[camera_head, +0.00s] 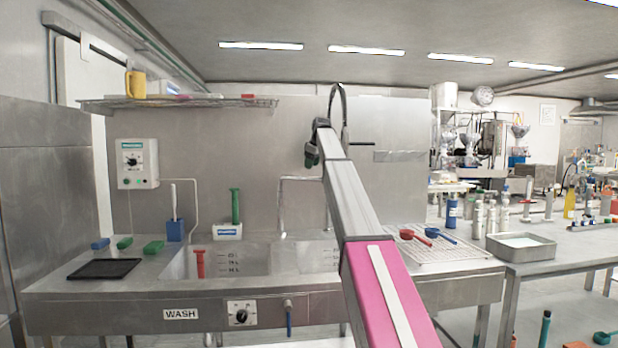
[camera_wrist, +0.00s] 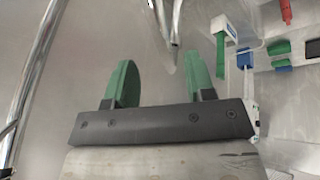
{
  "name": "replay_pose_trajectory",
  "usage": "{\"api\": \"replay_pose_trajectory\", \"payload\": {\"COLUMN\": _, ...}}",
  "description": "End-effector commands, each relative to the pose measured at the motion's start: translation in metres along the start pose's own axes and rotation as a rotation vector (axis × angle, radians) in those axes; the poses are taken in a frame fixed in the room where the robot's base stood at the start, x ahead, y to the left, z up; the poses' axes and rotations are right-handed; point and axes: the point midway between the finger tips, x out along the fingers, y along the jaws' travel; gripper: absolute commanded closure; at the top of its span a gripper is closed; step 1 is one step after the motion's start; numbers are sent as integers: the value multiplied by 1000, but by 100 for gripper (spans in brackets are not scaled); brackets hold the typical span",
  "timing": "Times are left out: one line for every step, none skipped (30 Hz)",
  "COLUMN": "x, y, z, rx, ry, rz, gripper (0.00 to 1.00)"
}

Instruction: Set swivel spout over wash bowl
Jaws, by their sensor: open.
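The chrome swivel spout (camera_head: 300,178) runs left from behind my arm in the head view, and its end hangs down near the divider between the two sink bowls. The wash bowl (camera_head: 182,266) is the left one, above the WASH label (camera_head: 181,314). My gripper (camera_head: 311,153) is above and beside the spout, mostly hidden by my arm. In the wrist view my gripper (camera_wrist: 160,78) has its green fingers apart, with nothing between them. A chrome pipe (camera_wrist: 168,22) shows beyond the fingertips; I cannot tell its exact distance.
A red upright tool (camera_head: 200,263) stands in the wash bowl. A green-handled brush (camera_head: 235,206) and a blue holder (camera_head: 175,230) stand at the back ledge. A tall curved hose (camera_head: 344,105) rises behind my gripper. A wire rack (camera_head: 445,250) with scoops is at right.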

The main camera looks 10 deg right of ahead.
Motion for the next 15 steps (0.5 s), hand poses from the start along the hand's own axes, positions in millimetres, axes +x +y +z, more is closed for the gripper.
{"api": "replay_pose_trajectory", "payload": {"x": 11, "y": 0, "z": 0, "rx": 0, "ry": -1, "rz": -1, "gripper": 50}}
{"api": "replay_pose_trajectory", "payload": {"x": 16, "y": 0, "z": 0, "rx": 0, "ry": -1, "rz": -1, "gripper": 50}}
{"api": "replay_pose_trajectory", "payload": {"x": 23, "y": 0, "z": 0, "rx": 0, "ry": -1, "rz": 0, "gripper": 50}}
{"api": "replay_pose_trajectory", "payload": {"x": 28, "y": 0, "z": 0, "rx": 0, "ry": -1, "rz": -1, "gripper": 50}}
{"api": "replay_pose_trajectory", "payload": {"x": 34, "y": 0, "z": 0, "rx": 0, "ry": -1, "rz": -1, "gripper": 50}}
{"api": "replay_pose_trajectory", "payload": {"x": 41, "y": 0, "z": 0, "rx": 0, "ry": -1, "rz": -1, "gripper": 50}}
{"api": "replay_pose_trajectory", "payload": {"x": 46, "y": 0, "z": 0, "rx": 0, "ry": -1, "rz": -1, "gripper": 50}}
{"api": "replay_pose_trajectory", "payload": {"x": 50, "y": 0, "z": 0, "rx": 0, "ry": -1, "rz": 0, "gripper": 50}}
{"api": "replay_pose_trajectory", "payload": {"x": 55, "y": 0, "z": 0, "rx": 0, "ry": 0, "rz": 0, "gripper": 50}}
{"api": "replay_pose_trajectory", "payload": {"x": 58, "y": 0, "z": 0, "rx": 0, "ry": 0, "rz": 0, "gripper": 50}}
{"api": "replay_pose_trajectory", "payload": {"x": 61, "y": 0, "z": 0, "rx": 0, "ry": 0, "rz": 0, "gripper": 50}}
{"api": "replay_pose_trajectory", "payload": {"x": 64, "y": 0, "z": 0, "rx": 0, "ry": 0, "rz": 0, "gripper": 50}}
{"api": "replay_pose_trajectory", "payload": {"x": 65, "y": 0, "z": 0, "rx": 0, "ry": 0, "rz": 0, "gripper": 50}}
{"api": "replay_pose_trajectory", "payload": {"x": 66, "y": 0, "z": 0, "rx": 0, "ry": 0, "rz": 0, "gripper": 50}}
{"api": "replay_pose_trajectory", "payload": {"x": 68, "y": 0, "z": 0, "rx": 0, "ry": 0, "rz": 0, "gripper": 50}}
